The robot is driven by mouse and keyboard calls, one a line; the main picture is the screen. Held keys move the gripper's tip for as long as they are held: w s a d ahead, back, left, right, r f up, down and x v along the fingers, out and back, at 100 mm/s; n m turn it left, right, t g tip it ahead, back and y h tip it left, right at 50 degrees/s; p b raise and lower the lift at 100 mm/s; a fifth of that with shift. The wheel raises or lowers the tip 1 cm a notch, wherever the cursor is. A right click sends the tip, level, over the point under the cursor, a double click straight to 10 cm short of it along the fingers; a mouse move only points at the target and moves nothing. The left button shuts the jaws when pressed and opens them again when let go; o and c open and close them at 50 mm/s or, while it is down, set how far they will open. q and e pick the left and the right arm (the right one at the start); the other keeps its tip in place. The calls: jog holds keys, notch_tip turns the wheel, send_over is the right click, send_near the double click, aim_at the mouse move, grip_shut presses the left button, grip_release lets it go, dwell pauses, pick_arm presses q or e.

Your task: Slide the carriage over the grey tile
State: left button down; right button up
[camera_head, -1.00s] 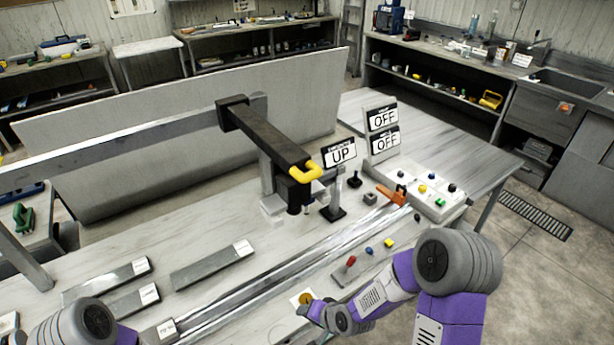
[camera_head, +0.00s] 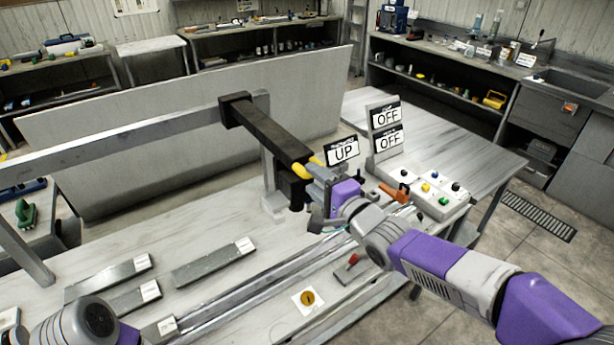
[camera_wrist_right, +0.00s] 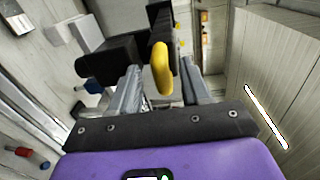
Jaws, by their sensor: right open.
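The carriage is a black boom (camera_head: 275,135) on a horizontal grey rail, with a yellow handle (camera_head: 304,170) at its near end. My right gripper (camera_head: 316,174) is at the handle, open. In the right wrist view the yellow handle (camera_wrist_right: 162,68) stands between the two spread fingers (camera_wrist_right: 163,90), not clamped. A dark head hangs under the boom's near end, partly hidden by my gripper. Several labelled grey slabs lie at the left of the bench, one of them here (camera_head: 213,262); their labels are too small to read, so I cannot tell which is the grey tile. My left gripper is out of view.
A sign reading UP (camera_head: 343,151) stands just right of the handle, near my right gripper. Two OFF signs (camera_head: 386,126) rise behind a button box (camera_head: 430,190). Long metal channels (camera_head: 250,290) run along the bench. A red-handled lever (camera_head: 352,260) is below my forearm.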

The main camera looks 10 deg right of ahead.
aim_at(310, 177)
jog(key=shift+x, duration=1.85)
grip_shut()
